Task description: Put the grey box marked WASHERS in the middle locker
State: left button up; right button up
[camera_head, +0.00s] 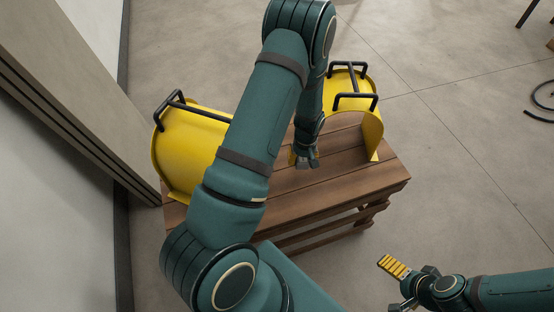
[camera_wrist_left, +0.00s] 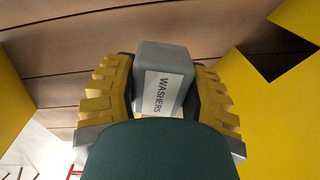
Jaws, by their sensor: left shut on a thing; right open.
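The grey box marked WASHERS (camera_wrist_left: 165,60) is between the yellow ribbed fingers of my left gripper (camera_wrist_left: 163,85) in the left wrist view, with its white label facing the camera. My left gripper (camera_head: 304,160) is shut on it, low over the wooden bench in the head view, between two yellow covers. I cannot make out the box in the head view, nor tell whether it touches the bench. My right gripper (camera_head: 395,284) is open and empty at the lower right, over the floor. No locker is recognisable in either view.
The slatted wooden bench (camera_head: 370,185) carries a curved yellow cover with black handles on the left (camera_head: 185,150) and another on the right (camera_head: 370,130). Both stand close to my left gripper. A wall (camera_head: 50,190) is at the left. The concrete floor at right (camera_head: 460,150) is mostly clear.

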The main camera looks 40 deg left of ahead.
pick_arm(q)
jog(key=a+n, duration=0.3)
jog(key=a, duration=0.1)
jog(key=b, duration=0.2)
send_over(291, 169)
notch_tip(291, 169, down, 5)
jog(key=shift+w+r, duration=0.1)
jog(key=shift+f+b, duration=0.4)
jog(key=shift+f, duration=1.95)
jog(key=shift+f, duration=0.15)
jog(key=o, duration=1.2)
jog(key=shift+o, duration=0.2)
